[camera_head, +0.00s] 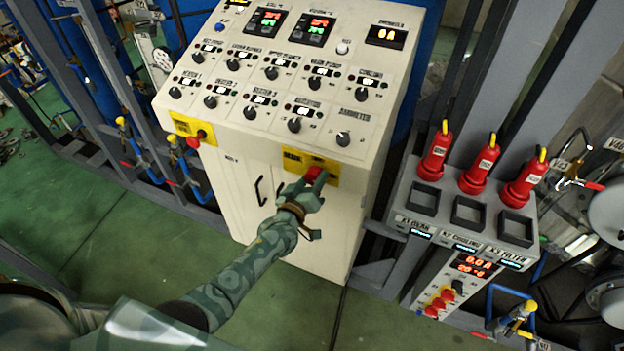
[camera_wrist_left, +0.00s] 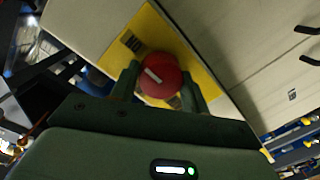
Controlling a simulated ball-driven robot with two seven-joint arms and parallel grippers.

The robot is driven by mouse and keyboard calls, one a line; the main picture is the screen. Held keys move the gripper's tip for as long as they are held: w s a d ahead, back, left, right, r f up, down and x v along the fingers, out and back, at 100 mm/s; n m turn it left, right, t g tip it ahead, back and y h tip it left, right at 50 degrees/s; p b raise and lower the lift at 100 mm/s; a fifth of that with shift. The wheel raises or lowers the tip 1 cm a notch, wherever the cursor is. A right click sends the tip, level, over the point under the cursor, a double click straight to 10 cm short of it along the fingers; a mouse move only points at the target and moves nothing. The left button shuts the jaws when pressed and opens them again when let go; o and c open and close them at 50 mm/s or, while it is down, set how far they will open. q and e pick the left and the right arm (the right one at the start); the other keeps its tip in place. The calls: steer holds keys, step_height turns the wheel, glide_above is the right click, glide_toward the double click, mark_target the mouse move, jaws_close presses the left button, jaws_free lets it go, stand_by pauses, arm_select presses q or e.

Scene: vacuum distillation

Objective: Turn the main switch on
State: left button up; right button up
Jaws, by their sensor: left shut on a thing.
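The main switch is a red round knob (camera_wrist_left: 160,76) with a pale bar across its face, mounted on a yellow plate (camera_head: 331,179) on the front of the cream control cabinet. In the head view the red knob (camera_head: 313,173) shows just beyond my fingers. My left gripper (camera_head: 306,184) reaches the knob from below. In the left wrist view my left gripper (camera_wrist_left: 162,88) has one finger on each side of the knob and is shut on it. The pale bar lies tilted in that view. My right gripper is not in view.
Another red button (camera_head: 194,140) on a yellow plate sits on the cabinet's left front. The sloped panel (camera_head: 230,100) above carries several black knobs and lit displays. A grey rack (camera_head: 398,200) with red plugs stands to the right. Green floor is open in front.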

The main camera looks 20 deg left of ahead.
arm_select(q)
steer(key=shift+f, duration=0.1)
stand_by(0.3)
steer(key=o, duration=1)
steer(key=shift+s, duration=0.1)
steer(key=shift+s, duration=0.35)
steer(key=s, duration=0.5)
steer(key=s+a+r, duration=0.1)
steer(key=s, duration=0.4)
steer(key=s+p, duration=0.1)
steer(key=s, duration=0.4)
steer(key=shift+s+a+r, duration=0.15)
steer(key=shift+s, duration=0.05)
